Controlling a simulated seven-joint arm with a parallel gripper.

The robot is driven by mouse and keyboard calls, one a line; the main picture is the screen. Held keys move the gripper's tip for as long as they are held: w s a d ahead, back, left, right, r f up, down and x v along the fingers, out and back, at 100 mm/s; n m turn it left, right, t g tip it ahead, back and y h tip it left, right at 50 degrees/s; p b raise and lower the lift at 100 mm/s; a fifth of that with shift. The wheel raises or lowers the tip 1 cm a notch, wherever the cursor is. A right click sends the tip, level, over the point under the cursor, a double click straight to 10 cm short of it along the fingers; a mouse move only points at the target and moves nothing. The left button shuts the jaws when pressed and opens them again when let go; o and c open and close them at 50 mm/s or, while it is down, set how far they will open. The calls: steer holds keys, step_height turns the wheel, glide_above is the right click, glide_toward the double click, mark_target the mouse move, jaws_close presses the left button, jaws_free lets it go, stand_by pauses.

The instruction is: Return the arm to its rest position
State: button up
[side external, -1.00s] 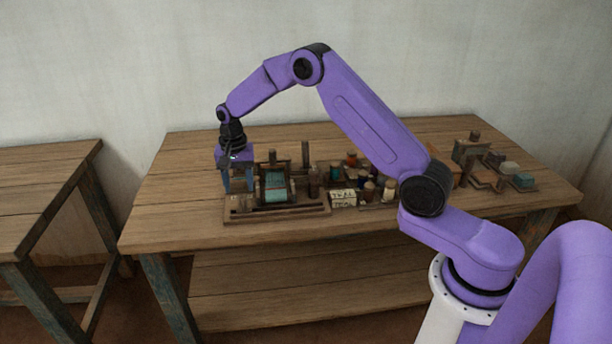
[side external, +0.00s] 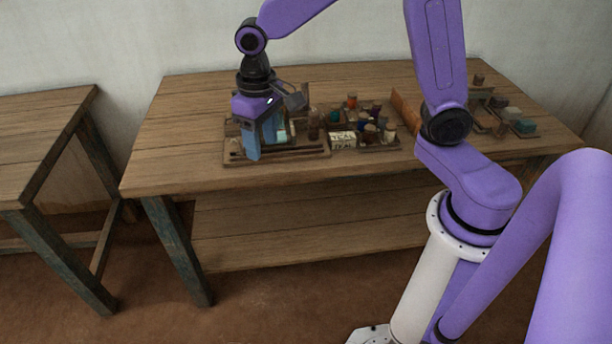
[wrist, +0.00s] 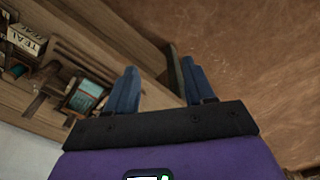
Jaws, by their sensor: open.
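My gripper (side external: 266,138) is purple with blue fingers. It is open and empty, pointing down in front of the small wooden loom (side external: 300,152) in the side external view. It covers much of the loom, and the gap between them is hard to judge there. In the wrist view my gripper (wrist: 160,68) has its two fingers spread apart with nothing between them. The loom's teal cloth (wrist: 88,94) shows left of the fingers, apart from them.
The loom stands on a wooden table (side external: 190,125). A tray of small spools (side external: 368,128) and a label card (side external: 342,140) lie to its right. More small items (side external: 513,115) are at the right end. Another table (side external: 45,130) stands at left. The table's left part is clear.

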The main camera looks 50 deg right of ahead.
steer(key=s+d+n, duration=0.2)
steer(key=s+n, duration=0.1)
steer(key=s, duration=0.5)
steer(key=s+d+r+n, duration=0.1)
steer(key=s+d+n, duration=0.1)
steer(key=s+n, duration=0.2)
steer(key=s+d+n, duration=0.2)
steer(key=s+n, duration=0.1)
steer(key=s, duration=0.8)
steer(key=shift+s+d+r+n, duration=0.25)
steer(key=shift+s+n, duration=0.05)
steer(key=shift+n, duration=0.1)
